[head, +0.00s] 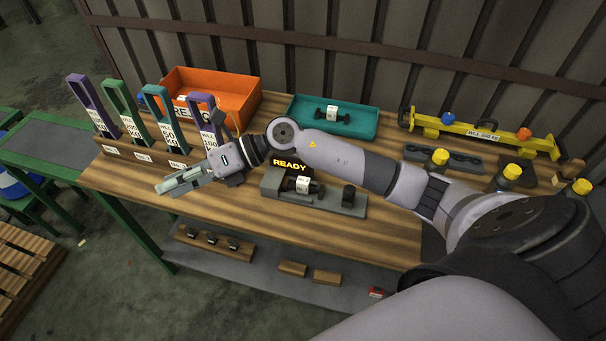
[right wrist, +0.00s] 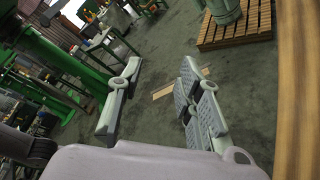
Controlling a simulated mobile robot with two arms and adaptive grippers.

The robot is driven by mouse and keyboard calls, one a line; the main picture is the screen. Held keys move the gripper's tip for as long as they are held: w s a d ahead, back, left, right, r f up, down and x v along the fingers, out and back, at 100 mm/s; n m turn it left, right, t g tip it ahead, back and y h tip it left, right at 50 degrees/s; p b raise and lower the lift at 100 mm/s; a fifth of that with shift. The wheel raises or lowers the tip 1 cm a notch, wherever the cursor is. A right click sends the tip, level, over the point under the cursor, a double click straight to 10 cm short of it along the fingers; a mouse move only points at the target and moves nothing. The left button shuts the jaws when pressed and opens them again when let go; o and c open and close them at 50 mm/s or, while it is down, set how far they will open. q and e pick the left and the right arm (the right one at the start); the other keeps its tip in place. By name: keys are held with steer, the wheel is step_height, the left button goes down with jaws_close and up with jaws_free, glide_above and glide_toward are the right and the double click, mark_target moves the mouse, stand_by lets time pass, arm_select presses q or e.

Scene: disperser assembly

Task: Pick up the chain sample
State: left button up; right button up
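My right gripper (head: 178,183) reaches left over the table's front-left part. In the right wrist view its fingers (right wrist: 160,105) are spread apart with nothing between them. A dark piece with a white tag (head: 332,113), possibly the chain sample, lies in the teal tray (head: 300,103) at the back. A similar tagged dark piece (head: 303,186) sits in the grey fixture (head: 340,204) below the READY sign (head: 290,165). I cannot tell which of them is the chain sample. Both are apart from the right gripper. My left gripper is not in view.
A rack (head: 135,152) with several coloured, labelled handles stands at left, close to the right gripper. An orange bin (head: 225,90) is behind it. A yellow beam (head: 470,128) and yellow-topped parts are at right. A lower shelf holds small blocks (head: 292,268).

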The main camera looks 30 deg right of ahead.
steer(key=d+f+n+g+h, duration=0.2)
steer(key=d+f+h, duration=0.2)
steer(key=d, duration=0.1)
steer(key=n+g+h+b, duration=0.1)
steer(key=g+h+b, duration=0.1)
steer(key=h+b, duration=0.65)
glide_above(303, 180)
steer(key=p, duration=0.2)
step_height(303, 180, down, 12)
steer(key=shift+s+f+h, duration=0.1)
steer(key=shift+h, duration=1.05)
steer(key=shift+f+b, duration=1.7)
steer(key=shift+f, duration=1.5)
steer(key=shift+r, duration=0.1)
steer(key=shift+c, duration=0.3)
jaws_close()
